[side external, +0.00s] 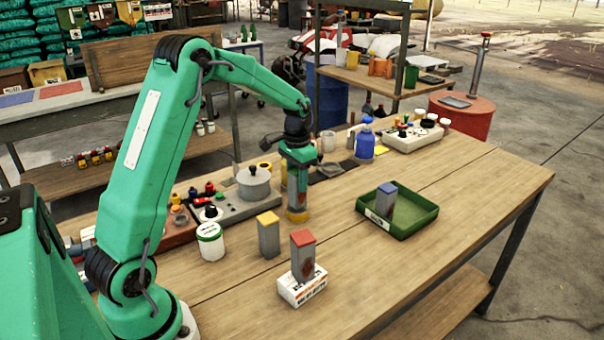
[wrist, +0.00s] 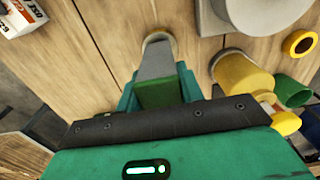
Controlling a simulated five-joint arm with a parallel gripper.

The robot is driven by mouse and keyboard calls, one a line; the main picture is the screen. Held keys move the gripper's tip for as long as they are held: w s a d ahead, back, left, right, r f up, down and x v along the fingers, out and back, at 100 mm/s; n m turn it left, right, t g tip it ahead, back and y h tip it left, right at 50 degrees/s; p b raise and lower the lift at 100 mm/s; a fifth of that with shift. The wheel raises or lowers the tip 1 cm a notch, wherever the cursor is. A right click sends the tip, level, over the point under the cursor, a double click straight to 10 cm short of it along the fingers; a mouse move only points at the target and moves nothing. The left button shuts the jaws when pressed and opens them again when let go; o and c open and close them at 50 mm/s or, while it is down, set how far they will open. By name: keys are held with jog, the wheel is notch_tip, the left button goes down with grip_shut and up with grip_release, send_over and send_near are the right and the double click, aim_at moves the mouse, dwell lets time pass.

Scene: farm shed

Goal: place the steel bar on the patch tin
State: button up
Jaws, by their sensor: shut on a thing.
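My gripper (side external: 297,160) is shut on a grey steel bar with a green top (wrist: 155,62), which it holds upright. In the side view the bar's lower part is directly above a round, yellowish patch tin (side external: 297,214). The tin's round rim also shows in the wrist view (wrist: 157,37), around the bar's far end. The bar looks to be at or just over the tin's top; I cannot tell whether they touch. The jaws hide much of the bar in the side view.
A yellow-topped block (side external: 268,238) and a red-topped block (side external: 303,258) on a white box (side external: 302,290) stand in front. A green tray (side external: 415,222) holding a blue-topped block is at right. A grey pot (side external: 254,186) and white tub (side external: 210,243) stand left.

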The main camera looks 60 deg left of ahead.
jog(key=shift+f, duration=0.25)
jog(key=o, duration=1.2)
jog(key=shift+f, duration=0.1)
jog(key=shift+c, duration=0.2)
notch_tip(320, 180, up, 12)
jog(key=shift+r, duration=0.2)
